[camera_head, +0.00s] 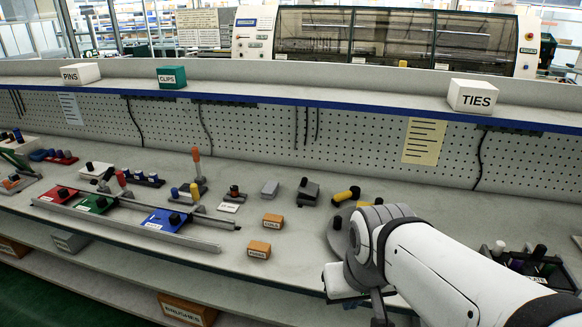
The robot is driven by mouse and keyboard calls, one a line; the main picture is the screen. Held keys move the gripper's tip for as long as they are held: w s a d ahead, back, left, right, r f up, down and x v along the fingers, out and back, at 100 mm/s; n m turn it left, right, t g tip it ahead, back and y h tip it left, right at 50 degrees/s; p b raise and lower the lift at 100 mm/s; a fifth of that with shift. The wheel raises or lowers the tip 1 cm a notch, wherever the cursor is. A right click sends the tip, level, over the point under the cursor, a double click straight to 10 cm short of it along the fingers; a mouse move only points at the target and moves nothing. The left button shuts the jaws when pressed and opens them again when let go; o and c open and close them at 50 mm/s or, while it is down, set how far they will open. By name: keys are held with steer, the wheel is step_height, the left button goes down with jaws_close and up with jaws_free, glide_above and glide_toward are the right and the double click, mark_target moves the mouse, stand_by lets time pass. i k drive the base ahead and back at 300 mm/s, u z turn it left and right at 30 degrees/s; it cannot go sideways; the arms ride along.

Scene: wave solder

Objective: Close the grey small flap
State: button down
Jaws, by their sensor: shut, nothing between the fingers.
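A small grey block-like piece (270,188) lies on the bench near the middle. Just right of it is a darker grey piece (308,193) with a black knob, its top looking tilted. I cannot tell for sure which of these is the grey small flap. My gripper (380,316) is at the bottom, right of centre, by the bench's front edge, pointing down. It is shut and empty, partly cut off by the picture's edge. It is apart from both grey pieces, which lie further back and to the left.
A yellow-and-black handle (346,196) lies just behind my wrist. Red, green and blue (166,220) fixtures sit along a grey rail at left. Dark holders (533,265) stand at right. A shelf (330,108) runs above.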

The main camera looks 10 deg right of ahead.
mark_target(306, 187)
steer(key=z, duration=0.3)
steer(key=i, duration=0.9)
steer(key=z, duration=0.1)
